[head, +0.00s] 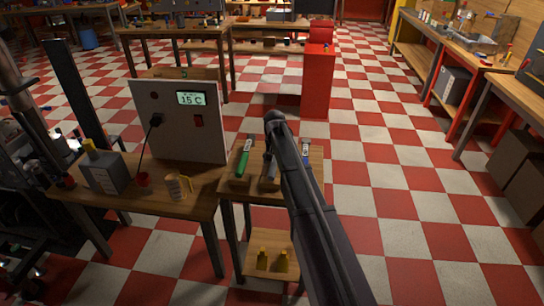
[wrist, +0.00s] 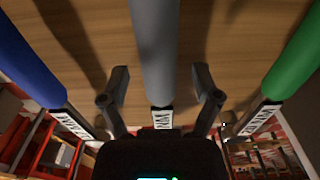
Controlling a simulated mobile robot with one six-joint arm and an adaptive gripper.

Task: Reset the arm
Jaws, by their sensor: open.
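My gripper (wrist: 160,76) is open in the wrist view, with one finger on each side of a grey labelled handle (wrist: 154,40). There are gaps between the fingers and the handle. A blue labelled handle (wrist: 25,62) is at the left of the wrist view and a green one (wrist: 297,52) at the right. In the head view my arm reaches over a small wooden table (head: 236,188). The green handle (head: 243,163) and the blue handle (head: 306,152) show on either side of it. My arm partly hides the grey handle and the gripper there.
A red cabinet (head: 318,82) stands behind. Workbenches line the right; checkered floor (head: 385,190) is open between.

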